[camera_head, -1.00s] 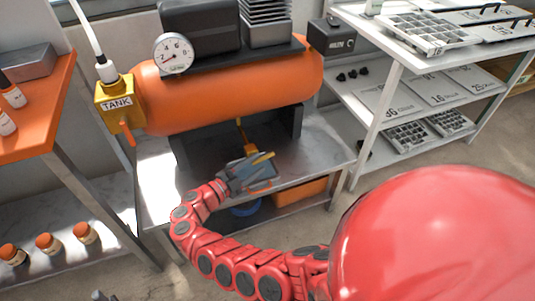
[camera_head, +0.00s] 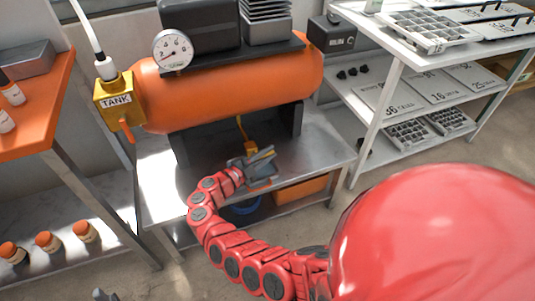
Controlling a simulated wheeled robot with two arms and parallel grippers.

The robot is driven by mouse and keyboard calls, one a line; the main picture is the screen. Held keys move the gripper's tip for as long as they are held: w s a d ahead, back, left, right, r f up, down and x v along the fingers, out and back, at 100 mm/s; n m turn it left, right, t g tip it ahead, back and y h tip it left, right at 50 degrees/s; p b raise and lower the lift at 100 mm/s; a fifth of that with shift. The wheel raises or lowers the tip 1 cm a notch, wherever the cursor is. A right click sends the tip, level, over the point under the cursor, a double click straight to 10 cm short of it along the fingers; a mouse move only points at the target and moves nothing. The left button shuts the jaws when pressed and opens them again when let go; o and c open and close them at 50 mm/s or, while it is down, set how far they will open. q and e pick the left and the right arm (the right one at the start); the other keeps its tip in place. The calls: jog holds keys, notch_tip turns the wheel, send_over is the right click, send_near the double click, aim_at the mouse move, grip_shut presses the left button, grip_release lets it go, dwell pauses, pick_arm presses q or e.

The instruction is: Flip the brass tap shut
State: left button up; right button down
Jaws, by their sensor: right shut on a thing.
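A small brass tap (camera_head: 250,147) sits under the orange tank at the end of a thin yellow pipe, low over the metal bench. My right gripper (camera_head: 262,160), grey on a red jointed arm, is at the tap. It is shut on part of it, and its fingers hide most of that part, so the handle's position is unclear. A second brass valve (camera_head: 113,97), labelled TANK and with an orange lever (camera_head: 127,132) hanging down, is at the tank's left end. A small grey piece at the bottom left edge may be my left gripper (camera_head: 101,295).
The orange tank (camera_head: 230,95) with its gauge (camera_head: 173,50) stands over the metal bench (camera_head: 318,150). An orange bin (camera_head: 302,191) is below. An orange table (camera_head: 40,125) is at left, and a white shelf rack (camera_head: 395,85) with trays at right.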

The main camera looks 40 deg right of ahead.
jog(key=shift+s+f+m+y+p, duration=0.15)
jog(key=shift+m+y+p, duration=0.25)
jog(key=shift+y+p, duration=0.65)
jog(key=shift+d+f+y, duration=0.1)
jog(key=shift+f+y, duration=0.15)
jog(key=shift+f, duration=0.15)
jog(key=c, duration=0.8)
grip_release()
jog(key=shift+c, duration=0.2)
